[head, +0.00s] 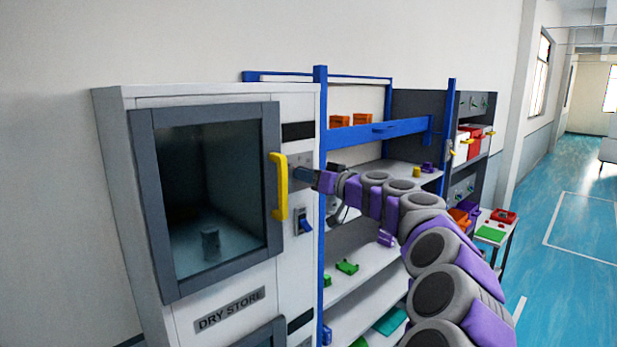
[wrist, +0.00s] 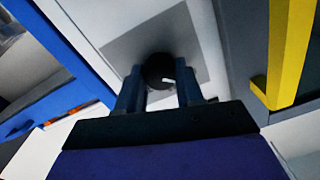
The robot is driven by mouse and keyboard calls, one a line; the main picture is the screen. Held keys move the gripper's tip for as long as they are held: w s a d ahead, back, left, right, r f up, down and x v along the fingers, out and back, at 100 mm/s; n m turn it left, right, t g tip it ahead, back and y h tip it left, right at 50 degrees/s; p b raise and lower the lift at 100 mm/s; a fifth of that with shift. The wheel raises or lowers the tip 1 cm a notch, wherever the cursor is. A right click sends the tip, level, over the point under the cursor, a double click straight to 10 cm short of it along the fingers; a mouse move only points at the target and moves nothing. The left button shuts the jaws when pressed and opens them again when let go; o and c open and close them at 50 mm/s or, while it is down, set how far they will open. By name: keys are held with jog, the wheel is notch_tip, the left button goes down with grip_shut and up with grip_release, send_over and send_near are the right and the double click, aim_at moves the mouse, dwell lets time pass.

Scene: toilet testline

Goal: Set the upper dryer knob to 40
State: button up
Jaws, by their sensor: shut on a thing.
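The upper dryer knob (wrist: 158,69) is a round black dial with a short white mark, on a grey plate (wrist: 118,45) in the wrist view. The mark points to the lower right in that picture. My gripper (wrist: 159,88) has its two fingers on either side of the knob and is shut on it. In the head view my gripper (head: 303,173) reaches the plate (head: 301,158) on the white dryer cabinet (head: 225,96), right of the yellow door handle (head: 279,187). The knob is hidden there by my gripper. No scale numbers are readable.
The yellow handle also stands close by in the wrist view (wrist: 290,50). A blue-grey switch (head: 305,222) sits below the plate. A blue-framed shelf (head: 321,110) with small coloured parts stands right of the cabinet. Open blue floor (head: 565,225) lies at the far right.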

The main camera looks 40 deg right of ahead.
jog(key=shift+m, duration=4.8)
jog(key=shift+f, duration=0.1)
jog(key=o, duration=0.7)
jog(key=shift+c, duration=0.2)
jog(key=o, duration=0.4)
jog(key=shift+d, duration=0.25)
jog(key=shift+s, duration=0.1)
